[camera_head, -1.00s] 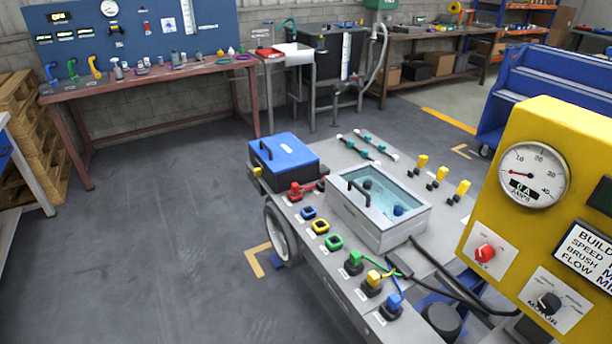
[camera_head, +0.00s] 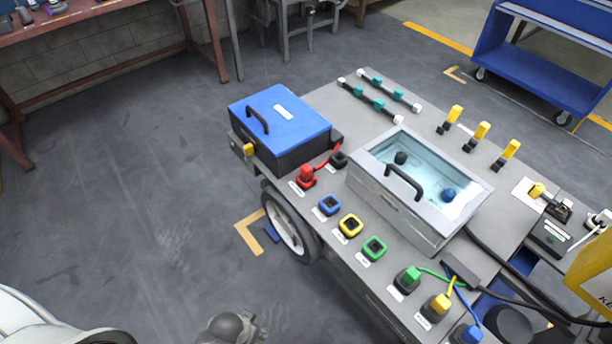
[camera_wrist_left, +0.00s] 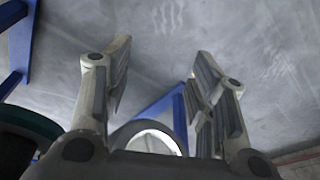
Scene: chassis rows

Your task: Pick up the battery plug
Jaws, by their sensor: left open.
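A red plug (camera_head: 306,176), which looks like the battery plug, sits upright on the grey cart deck. A red cable runs from it toward the blue-lidded box (camera_head: 285,118) behind it. My left gripper (camera_head: 238,325) shows at the bottom edge of the head view, lower left of the plug and well apart from it, off the cart's side. In the left wrist view its two fingers (camera_wrist_left: 158,75) are spread with nothing between them; the plug is not seen there. My right gripper is not in view.
Blue, yellow and green sockets (camera_head: 350,225) line the cart's near edge, followed by several wired plugs (camera_head: 440,303). A glass-topped tank (camera_head: 425,185) stands right of the red plug. A cart wheel (camera_head: 288,226) juts out below the deck. The floor at left is clear.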

